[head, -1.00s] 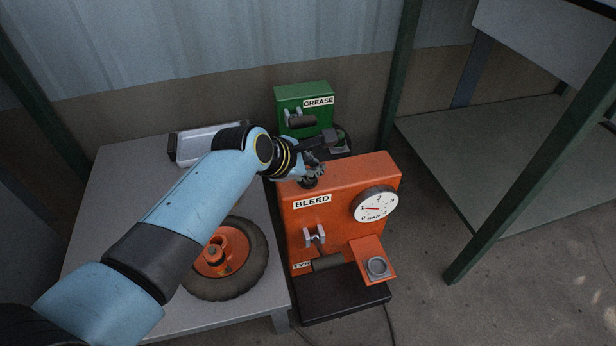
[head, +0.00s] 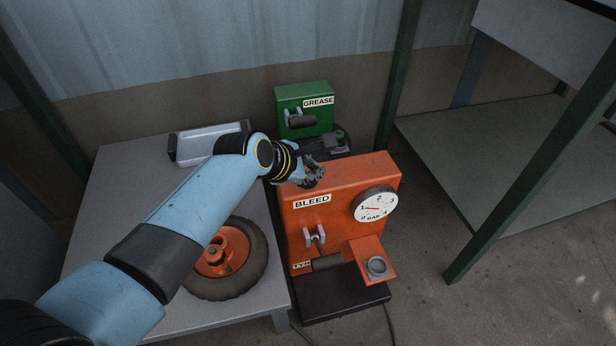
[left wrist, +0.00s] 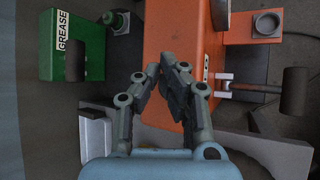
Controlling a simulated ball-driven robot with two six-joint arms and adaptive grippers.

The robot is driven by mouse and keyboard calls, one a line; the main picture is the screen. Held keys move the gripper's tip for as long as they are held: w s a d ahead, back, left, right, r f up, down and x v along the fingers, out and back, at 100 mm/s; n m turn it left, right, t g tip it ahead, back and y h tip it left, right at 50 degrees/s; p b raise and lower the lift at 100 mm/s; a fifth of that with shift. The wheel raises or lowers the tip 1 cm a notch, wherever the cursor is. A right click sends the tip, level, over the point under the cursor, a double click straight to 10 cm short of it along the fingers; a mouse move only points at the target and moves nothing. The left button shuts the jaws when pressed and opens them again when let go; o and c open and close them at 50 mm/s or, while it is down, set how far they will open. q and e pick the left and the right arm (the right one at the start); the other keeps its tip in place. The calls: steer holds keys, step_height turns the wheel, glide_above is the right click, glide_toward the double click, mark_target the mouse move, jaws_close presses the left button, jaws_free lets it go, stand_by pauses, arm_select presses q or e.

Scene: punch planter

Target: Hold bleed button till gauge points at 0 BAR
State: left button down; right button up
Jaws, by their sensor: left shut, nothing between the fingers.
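The orange machine (head: 335,200) with the BLEED label (head: 312,201) stands right of the grey table. Its round white gauge (head: 376,204) has a red needle pointing near 1. My left gripper (head: 314,180) is shut and empty at the top left edge of the machine, just above the BLEED label. The bleed button does not show; the fingers cover that spot, and I cannot tell whether they press it. The left wrist view shows the shut fingers (left wrist: 164,68) over the orange top (left wrist: 172,30). My right gripper is out of view.
A green GREASE box (head: 303,95) stands behind. A wheel (head: 245,265) and a pale tray (head: 200,146) lie on the grey table (head: 120,190). An orange bracket with a grey cup (head: 377,266) juts from the machine's front. Open floor lies right.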

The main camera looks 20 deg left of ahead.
arm_select(q)
steer(key=shift+f, duration=0.4)
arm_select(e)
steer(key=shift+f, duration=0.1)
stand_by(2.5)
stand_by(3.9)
arm_select(q)
steer(key=shift+r+p, duration=0.85)
steer(key=shift+p, duration=0.1)
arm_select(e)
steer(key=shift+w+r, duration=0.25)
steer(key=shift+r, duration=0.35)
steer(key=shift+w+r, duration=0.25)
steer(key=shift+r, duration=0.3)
